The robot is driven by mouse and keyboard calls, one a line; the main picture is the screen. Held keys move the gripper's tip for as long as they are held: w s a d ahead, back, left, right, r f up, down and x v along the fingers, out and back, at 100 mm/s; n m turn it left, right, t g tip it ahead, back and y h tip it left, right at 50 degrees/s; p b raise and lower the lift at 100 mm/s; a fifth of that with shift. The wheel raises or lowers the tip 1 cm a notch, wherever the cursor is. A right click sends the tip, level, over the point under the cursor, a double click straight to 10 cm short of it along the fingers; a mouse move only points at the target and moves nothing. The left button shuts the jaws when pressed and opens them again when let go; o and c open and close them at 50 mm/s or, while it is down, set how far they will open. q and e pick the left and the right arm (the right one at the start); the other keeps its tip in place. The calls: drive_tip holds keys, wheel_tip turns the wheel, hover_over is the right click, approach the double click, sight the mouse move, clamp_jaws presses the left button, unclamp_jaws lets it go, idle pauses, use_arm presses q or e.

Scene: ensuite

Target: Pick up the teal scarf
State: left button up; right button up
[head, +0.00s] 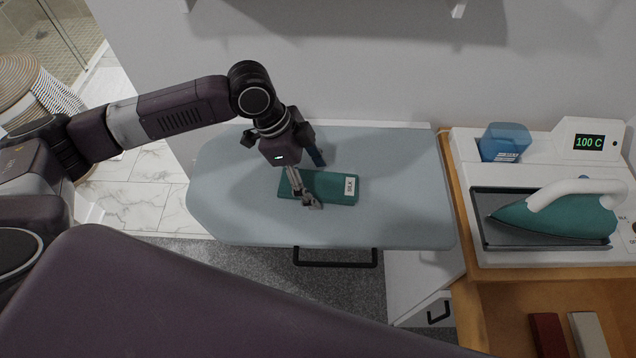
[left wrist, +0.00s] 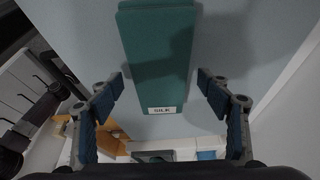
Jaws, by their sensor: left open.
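The teal scarf (head: 330,186) lies folded flat on the grey-blue ironing board (head: 400,215). It has a white label reading SILK at its right end. My left gripper (head: 312,180) is open above the scarf, nearer its left part in the head view, and hides some of it. In the left wrist view the scarf (left wrist: 160,60) lies between the two open fingers of the left gripper (left wrist: 160,88), with a gap on each side. The fingers do not appear to touch it. My right gripper is not in view.
A teal iron (head: 555,218) rests in a tray on a white station reading 100 C, right of the board. A blue container (head: 503,142) stands behind it. Dark red (head: 548,335) and pale (head: 588,334) folded items lie below. A wall runs behind the board.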

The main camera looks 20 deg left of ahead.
use_arm(q)
drive_tip(key=c, duration=1.2)
drive_tip(key=shift+c, duration=0.5)
drive_tip(key=shift+r, duration=0.15)
